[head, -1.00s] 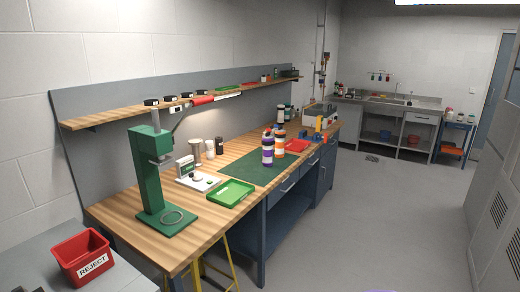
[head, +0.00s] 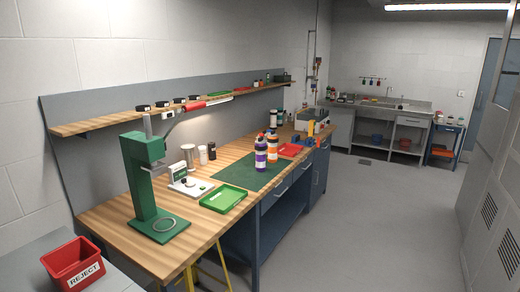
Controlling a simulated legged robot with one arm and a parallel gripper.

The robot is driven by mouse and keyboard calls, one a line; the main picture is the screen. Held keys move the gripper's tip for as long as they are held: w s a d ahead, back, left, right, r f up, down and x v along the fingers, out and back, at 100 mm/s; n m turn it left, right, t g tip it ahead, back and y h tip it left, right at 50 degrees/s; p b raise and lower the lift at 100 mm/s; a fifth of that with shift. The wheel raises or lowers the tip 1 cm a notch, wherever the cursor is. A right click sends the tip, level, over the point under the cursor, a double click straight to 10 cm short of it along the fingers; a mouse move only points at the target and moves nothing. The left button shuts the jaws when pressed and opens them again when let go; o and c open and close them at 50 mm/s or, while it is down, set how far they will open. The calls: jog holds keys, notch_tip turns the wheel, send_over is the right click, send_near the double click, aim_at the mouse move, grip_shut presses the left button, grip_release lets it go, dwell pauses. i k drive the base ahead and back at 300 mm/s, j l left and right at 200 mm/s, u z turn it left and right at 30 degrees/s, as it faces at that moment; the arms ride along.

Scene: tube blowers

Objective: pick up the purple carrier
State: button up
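A dark-capped white cylinder with a purple band (head: 261,157), which looks like the purple carrier, stands upright on the green mat (head: 235,176) on the wooden workbench. A similar cylinder with an orange band (head: 272,152) stands close beside it on the right and slightly behind. My gripper is not in view, so its state and its distance from the carrier do not show.
A green press (head: 143,185), a white scale (head: 192,187) and a green tray (head: 224,198) stand on the near bench. A red reject bin (head: 73,263) is at lower left. The grey floor (head: 365,225) right of the bench is clear. Grey cabinets (head: 490,220) line the right.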

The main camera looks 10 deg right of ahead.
aim_at(261, 150)
jog(key=i+l+u, duration=0.35)
jog(key=i+l, duration=2.1)
jog(key=i, duration=0.15)
jog(key=k+l, duration=0.05)
